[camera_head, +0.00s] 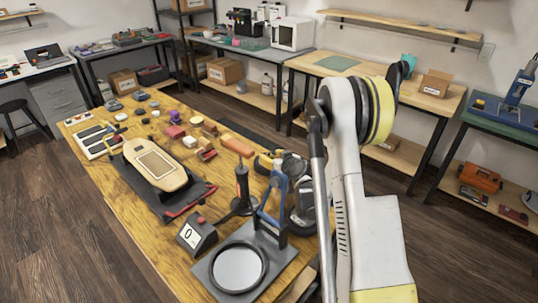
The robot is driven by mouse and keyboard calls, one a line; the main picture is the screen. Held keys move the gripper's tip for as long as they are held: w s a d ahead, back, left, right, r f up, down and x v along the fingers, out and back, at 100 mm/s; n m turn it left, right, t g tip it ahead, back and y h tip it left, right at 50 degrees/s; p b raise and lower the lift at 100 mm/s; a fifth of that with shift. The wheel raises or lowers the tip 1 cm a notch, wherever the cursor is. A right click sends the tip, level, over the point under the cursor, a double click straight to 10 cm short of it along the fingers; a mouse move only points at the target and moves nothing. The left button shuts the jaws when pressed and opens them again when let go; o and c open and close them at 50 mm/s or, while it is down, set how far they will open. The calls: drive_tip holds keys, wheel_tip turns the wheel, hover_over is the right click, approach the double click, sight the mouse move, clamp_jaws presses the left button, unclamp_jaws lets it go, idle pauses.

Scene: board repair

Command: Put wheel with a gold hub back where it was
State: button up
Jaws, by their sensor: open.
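Several small round wheel-like pieces (140,96) lie at the far end of the wooden workbench (130,228). They are dark, grey or pale, and too small to tell which one has a gold hub. A tan board (155,165) with a framed rectangle on its face rests on a dark stand at the left of the bench. My pale arm with yellow parts fills the right-centre of the view. I cannot make out my gripper's fingers; the arm hides part of the bench's right side.
Near the front are a display box (197,237), a round plate in a dark frame (238,268) and an upright blue-framed tool (275,195). Coloured blocks (238,144) lie mid-bench. A tray of strips (97,139) is at the left. Dark floor (50,220) is clear.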

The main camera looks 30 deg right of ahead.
drive_tip(key=v, duration=0.9)
drive_tip(key=shift+s+r, duration=0.2)
drive_tip(key=shift+s, duration=0.15)
